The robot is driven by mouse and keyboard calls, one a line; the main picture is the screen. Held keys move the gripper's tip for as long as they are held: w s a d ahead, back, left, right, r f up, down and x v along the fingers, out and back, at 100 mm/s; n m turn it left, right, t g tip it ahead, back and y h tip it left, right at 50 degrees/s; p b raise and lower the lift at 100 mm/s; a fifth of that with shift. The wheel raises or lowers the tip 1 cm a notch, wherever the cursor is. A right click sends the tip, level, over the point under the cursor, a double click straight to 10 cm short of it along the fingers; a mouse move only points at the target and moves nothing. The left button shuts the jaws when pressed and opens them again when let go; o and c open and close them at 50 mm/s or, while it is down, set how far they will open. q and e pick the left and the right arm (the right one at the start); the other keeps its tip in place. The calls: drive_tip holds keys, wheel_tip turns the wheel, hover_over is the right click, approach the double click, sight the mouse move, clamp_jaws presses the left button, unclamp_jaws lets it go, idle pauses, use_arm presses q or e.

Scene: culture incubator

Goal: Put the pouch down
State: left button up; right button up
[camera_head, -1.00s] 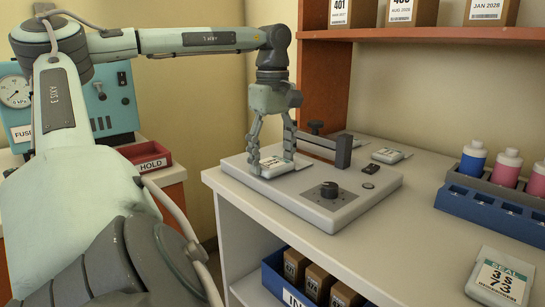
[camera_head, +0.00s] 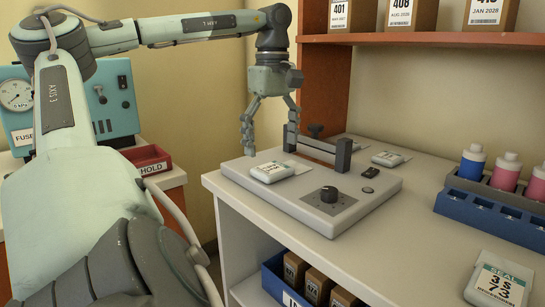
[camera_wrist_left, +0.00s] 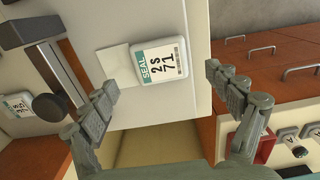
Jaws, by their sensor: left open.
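A white pouch (camera_head: 272,172) with a teal-edged label lies flat on the left part of the grey sealer plate (camera_head: 300,203). In the left wrist view the pouch (camera_wrist_left: 160,62) reads SEAL 2S 71. My left gripper (camera_head: 269,142) is open and empty just above the pouch, its fingers spread to either side. In the left wrist view the gripper (camera_wrist_left: 163,85) shows the fingers apart from the pouch. My right gripper is not in view.
The sealer carries a bar arm (camera_head: 320,152) behind the pouch and a black knob (camera_head: 329,193). Another pouch (camera_head: 387,158) lies behind it, and a pouch marked 3S 73 (camera_head: 499,282) lies front right. A blue bottle rack (camera_head: 490,205) stands at right.

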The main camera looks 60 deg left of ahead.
sight(272, 167)
use_arm(q)
wheel_tip(272, 167, up, 8)
drive_tip(key=p, duration=0.1)
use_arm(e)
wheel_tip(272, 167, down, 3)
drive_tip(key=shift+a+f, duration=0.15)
use_arm(q)
drive_tip(key=shift+f, duration=0.1)
